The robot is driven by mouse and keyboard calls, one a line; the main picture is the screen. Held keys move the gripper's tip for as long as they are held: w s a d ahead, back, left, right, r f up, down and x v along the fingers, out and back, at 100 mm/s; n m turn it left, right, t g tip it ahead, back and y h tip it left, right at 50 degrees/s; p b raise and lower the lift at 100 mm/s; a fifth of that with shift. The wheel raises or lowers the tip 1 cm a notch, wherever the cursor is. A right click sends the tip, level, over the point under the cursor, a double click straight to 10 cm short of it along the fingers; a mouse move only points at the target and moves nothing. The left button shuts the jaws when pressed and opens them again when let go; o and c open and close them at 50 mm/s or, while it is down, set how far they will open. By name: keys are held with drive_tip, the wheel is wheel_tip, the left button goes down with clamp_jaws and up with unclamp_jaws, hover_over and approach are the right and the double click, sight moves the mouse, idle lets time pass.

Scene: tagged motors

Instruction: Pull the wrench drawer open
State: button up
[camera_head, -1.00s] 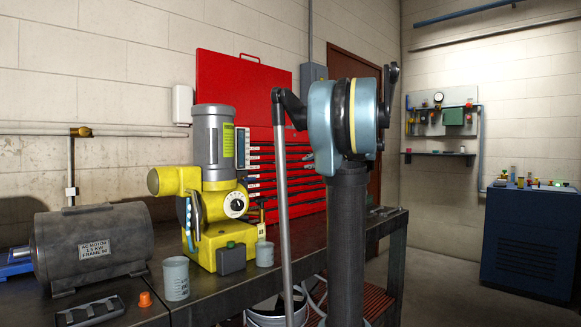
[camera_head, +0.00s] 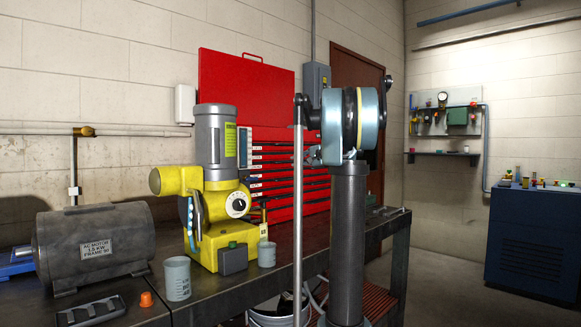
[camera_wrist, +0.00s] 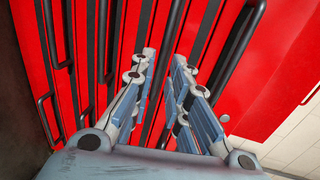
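The red tool chest (camera_head: 243,88) stands against the back wall behind the bench, its lid raised. Its stacked red drawers (camera_head: 300,178) have dark bar handles and show partly behind my arm. In the wrist view, the red drawer fronts (camera_wrist: 118,25) and several black handles (camera_wrist: 235,65) appear steeply tilted. I cannot tell which drawer is the wrench drawer, as no label is readable. My gripper (camera_wrist: 165,62) is open, with its two fingers apart and pointing at the drawer fronts. A handle lies near the fingertips; I cannot tell whether they touch it.
On the bench, a yellow machine (camera_head: 215,205) stands left of the chest, with a grey motor (camera_head: 95,245) and grey cup (camera_head: 177,278) further left. A bucket (camera_head: 270,318) is under the bench. Open floor lies right, before a blue cabinet (camera_head: 530,240).

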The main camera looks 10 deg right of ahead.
drive_tip(key=shift+x, duration=2.55)
drive_tip(key=shift+c, duration=0.3)
clamp_jaws()
